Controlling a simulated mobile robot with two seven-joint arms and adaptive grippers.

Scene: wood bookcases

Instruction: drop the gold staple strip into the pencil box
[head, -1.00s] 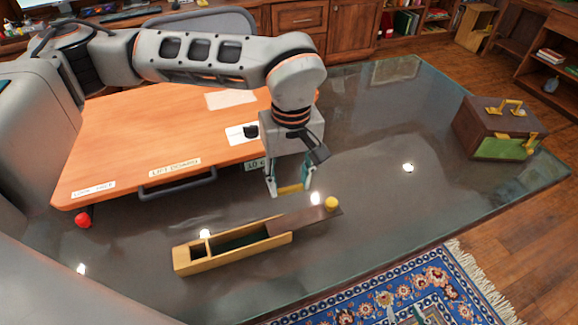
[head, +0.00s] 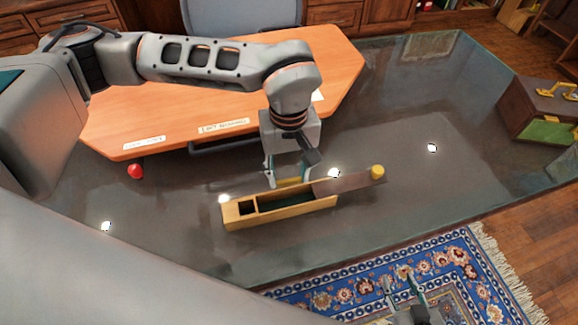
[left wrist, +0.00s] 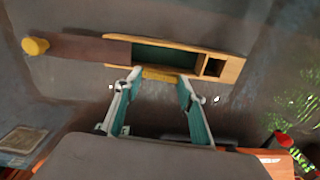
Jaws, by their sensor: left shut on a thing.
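The gold staple strip (head: 289,182) is held between the fingertips of my left gripper (head: 289,184). It also shows between the fingers in the left wrist view (left wrist: 160,74). The pencil box (head: 285,217) is a long light-wood box on the glass table, with its dark lid (head: 345,184) slid out to the right. Its long dark compartment and a small square one are open. The strip appears right by the long compartment's far edge in the head view; its height over the box is unclear. My right gripper (head: 401,286) is low at the right, fingers apart, empty.
A yellow knob (head: 377,171) sits on the lid's end. An orange lift-up board (head: 220,90) lies behind my left gripper, with a red ball (head: 135,171) near its left corner. A brown case (head: 540,110) stands far right. The glass between is clear.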

